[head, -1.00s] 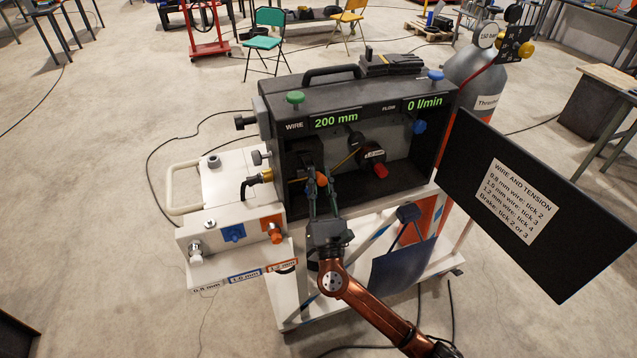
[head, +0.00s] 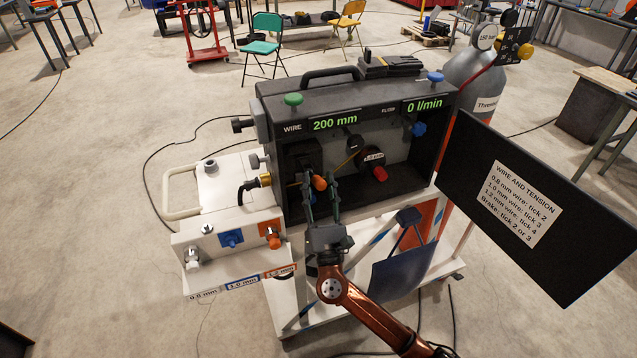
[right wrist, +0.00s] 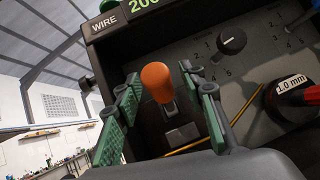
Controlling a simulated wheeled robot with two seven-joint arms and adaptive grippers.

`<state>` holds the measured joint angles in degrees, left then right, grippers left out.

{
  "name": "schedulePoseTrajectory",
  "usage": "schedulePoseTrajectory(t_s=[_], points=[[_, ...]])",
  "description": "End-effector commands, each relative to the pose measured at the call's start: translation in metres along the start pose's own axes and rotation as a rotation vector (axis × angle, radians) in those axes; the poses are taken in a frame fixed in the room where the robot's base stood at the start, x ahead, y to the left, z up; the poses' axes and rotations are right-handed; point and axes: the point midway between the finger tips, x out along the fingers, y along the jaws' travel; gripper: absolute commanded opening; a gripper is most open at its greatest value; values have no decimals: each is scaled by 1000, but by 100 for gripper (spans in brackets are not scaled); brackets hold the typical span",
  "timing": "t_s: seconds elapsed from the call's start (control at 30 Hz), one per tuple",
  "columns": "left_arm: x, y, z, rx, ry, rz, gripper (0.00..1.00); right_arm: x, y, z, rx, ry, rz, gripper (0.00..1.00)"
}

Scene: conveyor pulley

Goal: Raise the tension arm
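The tension arm shows as a lever with an orange knob (right wrist: 157,82) inside the open wire-feeder box. The orange knob also shows in the head view (head: 320,183). My right gripper (head: 321,190) reaches into the box from the front. In the right wrist view its green-padded fingers stand apart on either side of the knob. The lever's lower end sits at a dark block and is partly hidden. My left gripper is not in view.
A red-tipped 1.0 mm spool hub (head: 373,160) and a numbered dial (right wrist: 232,40) sit right of the lever. The wire (right wrist: 187,148) runs close by the right finger. The feeder's dark top (head: 350,90) overhangs. A black sign board (head: 530,205) stands at right.

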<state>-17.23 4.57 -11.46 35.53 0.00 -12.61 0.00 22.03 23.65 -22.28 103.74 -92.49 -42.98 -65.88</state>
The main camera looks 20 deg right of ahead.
Motion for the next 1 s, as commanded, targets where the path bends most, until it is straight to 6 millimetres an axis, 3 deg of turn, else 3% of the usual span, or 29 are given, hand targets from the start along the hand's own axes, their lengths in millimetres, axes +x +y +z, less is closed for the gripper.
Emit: schedulePoseTrajectory(t_s=[0.37,0.8,1.0], points=[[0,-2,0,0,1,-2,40,-10,0,-1,-1,2,0,38],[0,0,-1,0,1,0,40,-94,0,-1,0,3,-1,38],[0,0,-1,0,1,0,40,-116,0,0,-1,1,0,38]])
